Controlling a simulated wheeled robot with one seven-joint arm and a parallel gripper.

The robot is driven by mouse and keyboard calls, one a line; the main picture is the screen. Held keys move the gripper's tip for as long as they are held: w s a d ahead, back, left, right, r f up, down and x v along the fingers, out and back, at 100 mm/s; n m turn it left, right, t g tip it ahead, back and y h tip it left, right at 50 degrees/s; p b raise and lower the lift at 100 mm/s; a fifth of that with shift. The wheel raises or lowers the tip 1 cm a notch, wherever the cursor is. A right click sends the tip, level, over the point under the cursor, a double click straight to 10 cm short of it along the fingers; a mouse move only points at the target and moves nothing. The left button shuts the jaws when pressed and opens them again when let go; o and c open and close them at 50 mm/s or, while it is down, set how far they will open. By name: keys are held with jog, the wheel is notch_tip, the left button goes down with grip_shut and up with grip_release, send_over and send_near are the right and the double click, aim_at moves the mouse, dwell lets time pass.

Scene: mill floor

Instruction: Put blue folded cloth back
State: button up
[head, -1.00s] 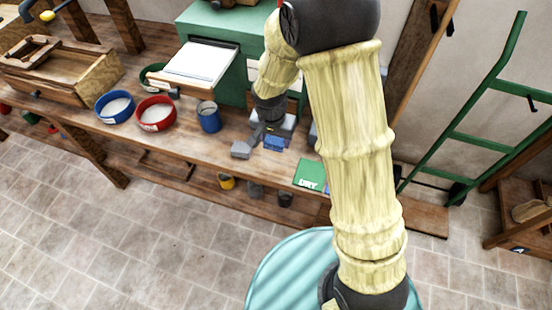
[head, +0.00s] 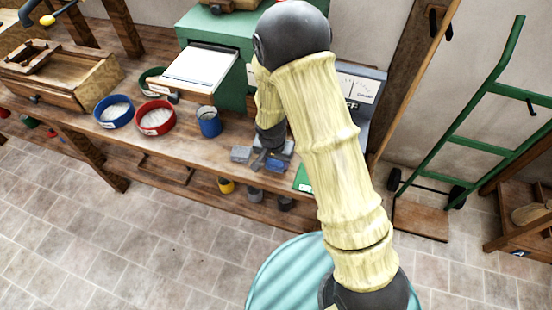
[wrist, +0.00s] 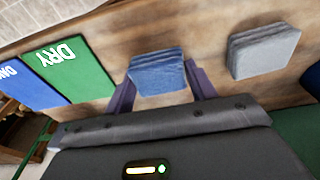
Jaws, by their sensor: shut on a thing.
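The blue folded cloth (head: 274,166) is near the front of the wooden bench (head: 165,150) in the head view. In the wrist view the cloth (wrist: 157,74) sits between the two fingers of my gripper (wrist: 160,80), one finger at each side. My gripper (head: 266,161) is shut on it, with the arm reaching down from above. I cannot tell how far the cloth is above the bench top. A green card marked DRY (wrist: 66,66) and a blue card (wrist: 24,84), its lettering cut off, lie side by side, left of the cloth in the wrist view.
A grey folded cloth (wrist: 263,50) lies close beside the blue one; it also shows in the head view (head: 241,153). A blue mug (head: 209,122), red bowl (head: 155,118) and blue bowl (head: 113,111) stand left. A scale (head: 355,90) is partly hidden by my arm.

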aim_at(273, 166)
jog(key=shift+f, duration=0.15)
jog(key=o, duration=1)
jog(key=shift+c, duration=0.2)
notch_tip(273, 166, up, 12)
jog(key=s, duration=0.1)
jog(key=shift+s+a, duration=0.35)
jog(key=s+d+r+n, duration=0.2)
jog(key=s+d+r, duration=0.1)
jog(key=s+d, duration=0.2)
jog(key=s+d+r+n+t, duration=0.1)
jog(key=s+d+r, duration=0.3)
jog(key=d, duration=0.5)
jog(key=shift+s+d+n+y, duration=0.3)
jog(key=shift+s+n, duration=0.2)
jog(key=shift+s, duration=0.2)
